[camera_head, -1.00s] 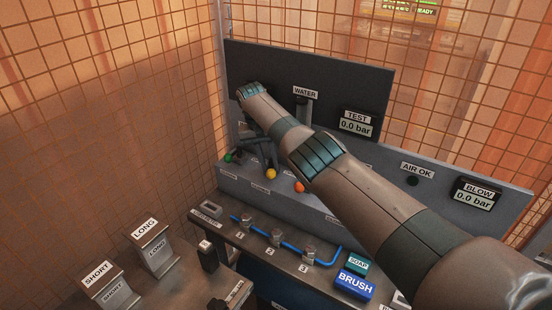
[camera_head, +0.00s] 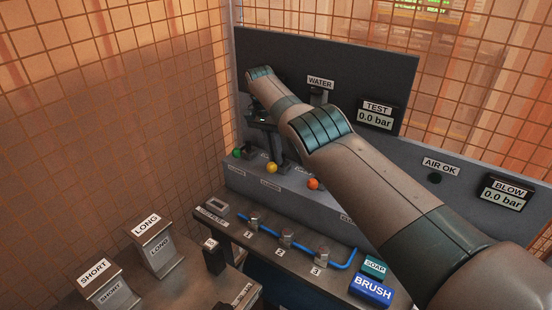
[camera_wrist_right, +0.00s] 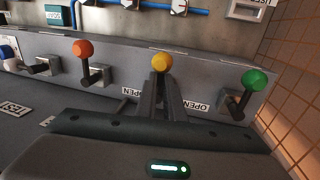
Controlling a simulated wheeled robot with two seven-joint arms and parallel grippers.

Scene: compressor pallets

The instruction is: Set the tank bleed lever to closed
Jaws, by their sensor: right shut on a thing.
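Three levers with round knobs stick out of the grey panel: green (camera_head: 236,153), yellow (camera_head: 272,168) and orange (camera_head: 313,184). My right gripper (camera_wrist_right: 161,85) is shut on the yellow-knobbed lever, its fingers just behind the yellow knob (camera_wrist_right: 162,62) in the wrist view. The orange knob (camera_wrist_right: 82,48) and green knob (camera_wrist_right: 255,80) stand free on either side. OPEN labels (camera_wrist_right: 196,107) show by the levers. The names under the levers are too small to read, so I cannot tell which is the tank bleed. My left gripper is not in view.
A bench (camera_head: 228,230) with a blue hose (camera_head: 300,250) and several fittings lies before the panel. SHORT (camera_head: 100,284) and LONG (camera_head: 152,241) holders stand at lower left. SOAP (camera_head: 374,268) and BRUSH (camera_head: 371,290) boxes sit lower right. A mesh wall closes the left.

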